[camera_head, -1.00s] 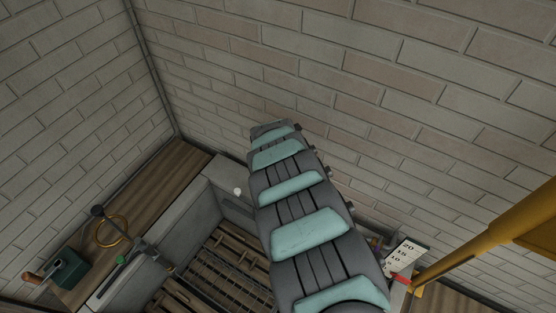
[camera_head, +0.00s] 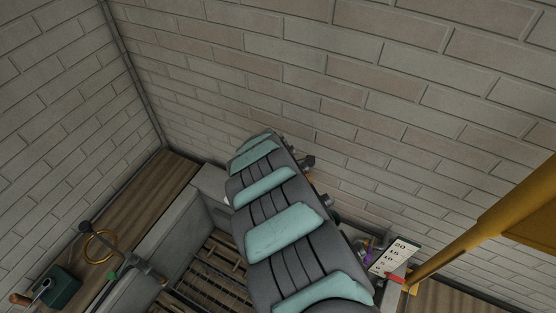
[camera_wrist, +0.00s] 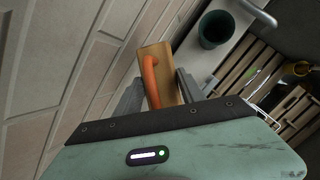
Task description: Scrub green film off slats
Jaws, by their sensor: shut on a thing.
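In the wrist view my gripper (camera_wrist: 158,92) is shut on a wooden block with an orange handle (camera_wrist: 149,75), seemingly a scrub brush. The two grey fingers lie on either side of it, next to the brick wall. The block's bristles, if any, are hidden. The brown wooden slats (camera_head: 219,262) lie in a grey trough, partly covered by my arm in the head view. Some slats also show at the right of the wrist view (camera_wrist: 256,70), apart from the brush. My gripper is hidden in the head view.
A dark green cup (camera_wrist: 216,28) stands on a pale ledge near the brush. A numbered scale board (camera_head: 393,257) stands right of my arm. On the left wooden top are a brass ring (camera_head: 99,247) and a green box (camera_head: 57,288). Brick walls close the corner.

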